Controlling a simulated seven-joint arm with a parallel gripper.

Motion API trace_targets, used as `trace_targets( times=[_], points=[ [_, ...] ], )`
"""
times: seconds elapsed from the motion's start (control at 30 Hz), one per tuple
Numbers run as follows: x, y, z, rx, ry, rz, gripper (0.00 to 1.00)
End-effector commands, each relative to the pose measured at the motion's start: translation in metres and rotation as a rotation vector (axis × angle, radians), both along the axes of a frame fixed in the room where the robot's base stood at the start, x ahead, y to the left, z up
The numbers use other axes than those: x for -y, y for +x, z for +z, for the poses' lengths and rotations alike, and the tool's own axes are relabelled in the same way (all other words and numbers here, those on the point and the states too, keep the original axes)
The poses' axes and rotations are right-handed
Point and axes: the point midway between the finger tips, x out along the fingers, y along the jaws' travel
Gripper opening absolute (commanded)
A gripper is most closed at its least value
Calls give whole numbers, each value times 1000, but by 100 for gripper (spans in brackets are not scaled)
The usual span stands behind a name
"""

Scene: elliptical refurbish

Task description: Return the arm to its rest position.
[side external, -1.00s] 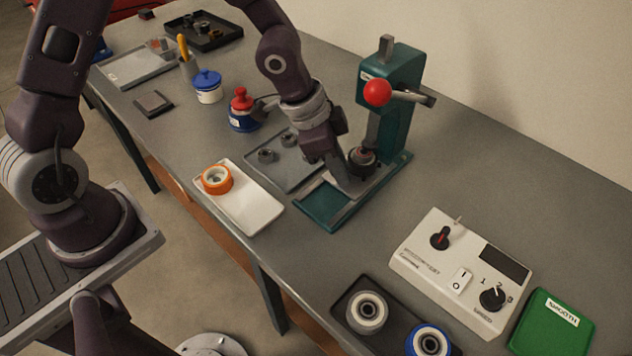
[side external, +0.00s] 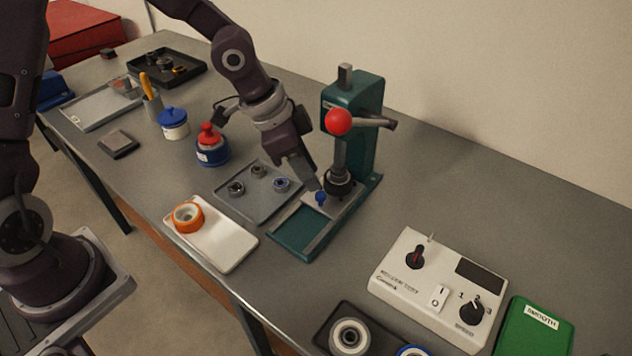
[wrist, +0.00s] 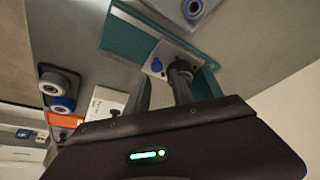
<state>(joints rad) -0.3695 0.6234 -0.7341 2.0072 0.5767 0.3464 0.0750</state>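My gripper (side external: 317,188) is just above the front of the green press (side external: 355,110), its arm reaching in from the upper left. In the wrist view the two fingers of my gripper (wrist: 161,78) stand apart with a narrow gap, and I see nothing held between them. A small blue-topped piece (side external: 320,198) is on the press's metal plate close to the fingertips; it also shows in the wrist view (wrist: 156,65), just beyond the tips. I cannot tell whether the fingers touch it. The dark press ram (side external: 340,184) is close to the right of my gripper.
A grey tray (side external: 240,207) with small parts lies left of the press. A blue, red-capped bottle (side external: 211,150) stands behind it. A white tray (side external: 232,258) with an orange ring (side external: 187,217) is in front. A control box (side external: 438,285) sits at right; the table behind it is clear.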

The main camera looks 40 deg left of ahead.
Motion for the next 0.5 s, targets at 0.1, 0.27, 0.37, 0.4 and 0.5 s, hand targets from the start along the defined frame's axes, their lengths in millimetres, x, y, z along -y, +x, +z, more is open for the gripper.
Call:
trace_targets(
  times=[0.1,0.27,0.37,0.4,0.5],
  points=[
    [-5,-4,16,1,0,4,28],
    [-6,-7,22,-1,0,-1,28],
    [-6,-7,21,-1,0,-1,28],
    [-6,-7,21,-1,0,-1,28],
    [-10,-11,24,-1,25,8,28]
  ],
)
